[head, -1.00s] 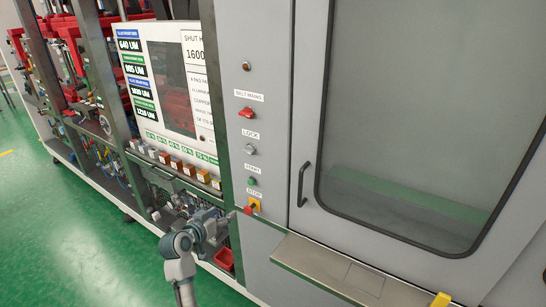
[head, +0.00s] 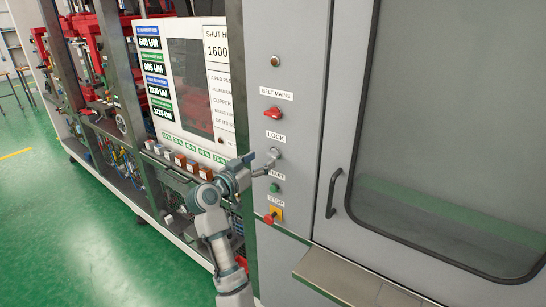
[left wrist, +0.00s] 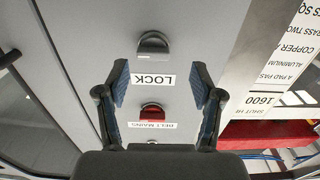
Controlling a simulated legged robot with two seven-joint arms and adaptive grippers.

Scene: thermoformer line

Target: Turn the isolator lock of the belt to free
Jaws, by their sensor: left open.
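The left wrist view is upside down, so the knob shows above the label there. My left gripper (head: 268,163) is in front of the panel at the lock knob and partly covers it in the head view. In the left wrist view its two fingers (left wrist: 163,72) are spread either side of the LOCK label, with nothing between them. The knob lies past the fingertips; contact cannot be told. My right gripper is not in view.
The red belt mains knob (head: 272,113) is above the lock. Below it are a green start button (head: 274,188) and a red stop button (head: 269,218) on a yellow plate. A door handle (head: 334,193) stands out at the right, and a metal ledge (head: 340,276) juts out below.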

